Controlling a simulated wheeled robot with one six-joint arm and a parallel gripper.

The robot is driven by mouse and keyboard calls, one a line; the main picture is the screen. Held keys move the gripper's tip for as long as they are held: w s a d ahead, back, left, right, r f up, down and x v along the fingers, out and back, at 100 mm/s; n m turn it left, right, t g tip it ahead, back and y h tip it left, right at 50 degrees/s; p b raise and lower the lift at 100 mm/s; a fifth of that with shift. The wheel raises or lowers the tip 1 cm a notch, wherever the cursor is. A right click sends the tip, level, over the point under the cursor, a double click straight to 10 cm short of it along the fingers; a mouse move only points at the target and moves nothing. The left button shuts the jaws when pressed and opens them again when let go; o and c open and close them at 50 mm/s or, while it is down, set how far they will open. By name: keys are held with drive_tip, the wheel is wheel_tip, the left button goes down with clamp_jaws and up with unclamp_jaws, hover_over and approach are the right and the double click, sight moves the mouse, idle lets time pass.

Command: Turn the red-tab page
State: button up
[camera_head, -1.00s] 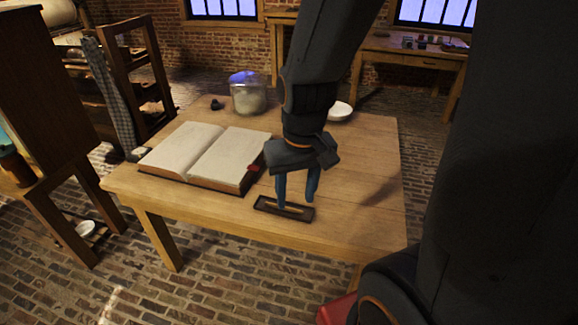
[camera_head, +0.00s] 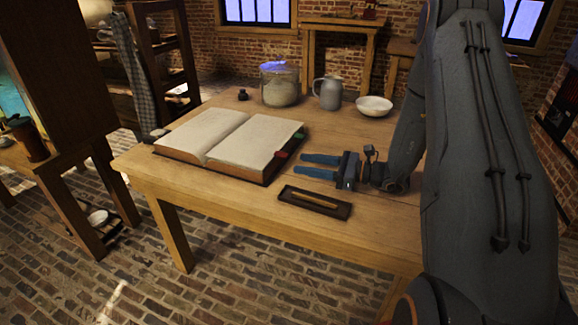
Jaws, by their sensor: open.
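The book (camera_head: 245,143) lies open on the wooden table, with blank-looking pale pages. A red tab (camera_head: 282,155) sticks out at the right edge of its right page, and a green tab (camera_head: 299,136) sits a little farther back on the same edge. My gripper (camera_head: 302,166) is at the right of the book, its two blue fingers pointing left toward the red tab. The fingers are apart and nothing shows between them. A gap seems to remain between the fingertips and the tab.
A dark tray (camera_head: 339,210) with a thin tan item lies in front of my gripper. A glass jar (camera_head: 279,88), a grey jug (camera_head: 328,93), a white bowl (camera_head: 374,105) and a small dark pot (camera_head: 243,95) stand at the back of the table (camera_head: 235,205).

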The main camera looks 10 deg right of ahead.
drive_tip(key=shift+w+d+f+m+t, duration=0.3)
drive_tip(key=shift+w+d+t, duration=0.1)
drive_tip(key=shift+w+d, duration=0.1)
drive_tip(key=shift+w+d+f+m+t, duration=0.15)
drive_tip(key=shift+w+d+m+t, duration=0.2)
drive_tip(key=shift+d+t, duration=0.1)
drive_tip(key=x, duration=0.7)
drive_tip(key=shift+w+a+p, duration=0.15)
drive_tip(key=shift+w+p, duration=0.1)
drive_tip(key=shift+p, duration=0.05)
clamp_jaws()
